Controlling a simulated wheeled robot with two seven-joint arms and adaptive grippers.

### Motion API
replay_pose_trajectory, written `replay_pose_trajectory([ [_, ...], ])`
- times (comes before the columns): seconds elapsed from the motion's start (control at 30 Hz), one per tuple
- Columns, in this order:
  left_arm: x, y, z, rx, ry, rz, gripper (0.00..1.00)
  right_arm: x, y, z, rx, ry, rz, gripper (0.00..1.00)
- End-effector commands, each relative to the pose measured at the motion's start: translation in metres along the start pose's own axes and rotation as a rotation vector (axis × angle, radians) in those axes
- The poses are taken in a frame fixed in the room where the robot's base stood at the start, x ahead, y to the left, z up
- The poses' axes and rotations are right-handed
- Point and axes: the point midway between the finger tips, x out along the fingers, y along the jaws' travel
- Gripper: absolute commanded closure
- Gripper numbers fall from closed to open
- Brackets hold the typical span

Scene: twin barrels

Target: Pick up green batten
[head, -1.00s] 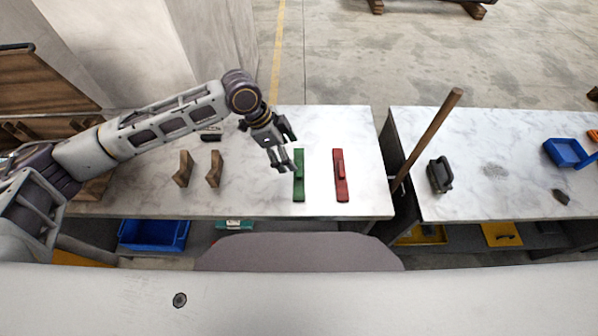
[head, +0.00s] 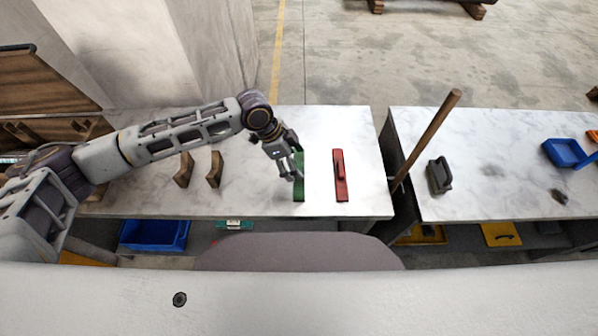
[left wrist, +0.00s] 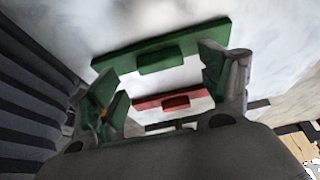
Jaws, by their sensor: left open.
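The green batten (head: 299,190) lies on the left white marble table, partly hidden under my left gripper (head: 293,163) in the head view. In the left wrist view the green batten (left wrist: 160,46) shows as a long flat bar with a raised block, beyond the fingertips. My left gripper (left wrist: 165,85) is open and empty, with its green-padded fingers spread apart. I cannot tell the exact height of the fingers above the batten. My right gripper is not in view.
A red batten (head: 340,175) lies just right of the green one. Two wooden brackets (head: 214,169) stand to the left. A wooden pole (head: 428,135) leans in the gap between the tables. The right table (head: 500,190) holds a dark float (head: 440,176) and a blue tray (head: 567,153).

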Motion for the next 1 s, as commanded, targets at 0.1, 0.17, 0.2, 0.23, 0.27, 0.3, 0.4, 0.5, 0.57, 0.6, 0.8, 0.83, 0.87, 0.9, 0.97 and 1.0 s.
replay_pose_trajectory([
  [0.1,0.013,0.0,0.0,0.0,-0.001,0.001,0.21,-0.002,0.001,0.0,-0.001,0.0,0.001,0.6],
  [0.17,0.019,-0.001,0.0,0.0,-0.001,0.001,0.21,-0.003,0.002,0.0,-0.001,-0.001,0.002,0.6],
  [0.2,0.022,-0.001,0.001,0.0,-0.001,0.0,0.21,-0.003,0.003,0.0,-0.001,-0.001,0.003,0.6],
  [0.23,0.024,0.0,0.001,0.0,-0.001,0.0,0.21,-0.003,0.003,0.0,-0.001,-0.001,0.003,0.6],
  [0.27,0.026,0.0,0.001,0.0,-0.001,0.0,0.21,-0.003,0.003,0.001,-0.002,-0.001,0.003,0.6],
  [0.3,0.027,0.0,0.001,0.0,-0.001,0.0,0.21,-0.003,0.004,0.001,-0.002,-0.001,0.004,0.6],
  [0.4,0.029,0.0,0.001,0.0,-0.001,-0.001,0.21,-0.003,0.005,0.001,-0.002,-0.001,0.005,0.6],
  [0.5,0.028,0.0,0.001,0.0,-0.001,-0.001,0.21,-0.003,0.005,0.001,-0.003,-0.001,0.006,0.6],
  [0.57,0.028,0.0,0.001,0.0,-0.001,0.0,0.21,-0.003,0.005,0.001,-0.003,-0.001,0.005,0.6],
  [0.6,0.028,0.0,0.001,0.0,-0.001,0.0,0.21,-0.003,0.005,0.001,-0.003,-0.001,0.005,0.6],
  [0.8,0.028,0.0,0.001,0.0,-0.001,-0.001,0.24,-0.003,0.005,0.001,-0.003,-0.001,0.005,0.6],
  [0.83,0.028,0.0,0.001,0.0,-0.001,0.0,0.28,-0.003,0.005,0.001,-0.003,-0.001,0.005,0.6],
  [0.87,0.028,0.0,0.001,0.0,-0.001,-0.001,0.32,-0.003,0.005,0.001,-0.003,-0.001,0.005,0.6],
  [0.9,0.028,0.0,0.001,0.0,-0.001,-0.001,0.37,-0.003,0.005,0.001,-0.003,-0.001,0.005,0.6],
  [0.97,0.028,0.0,0.001,0.0,-0.001,0.0,0.45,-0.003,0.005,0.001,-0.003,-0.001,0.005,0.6],
  [1.0,0.028,0.0,0.001,0.0,-0.001,-0.001,0.5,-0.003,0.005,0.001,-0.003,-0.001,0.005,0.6],
])
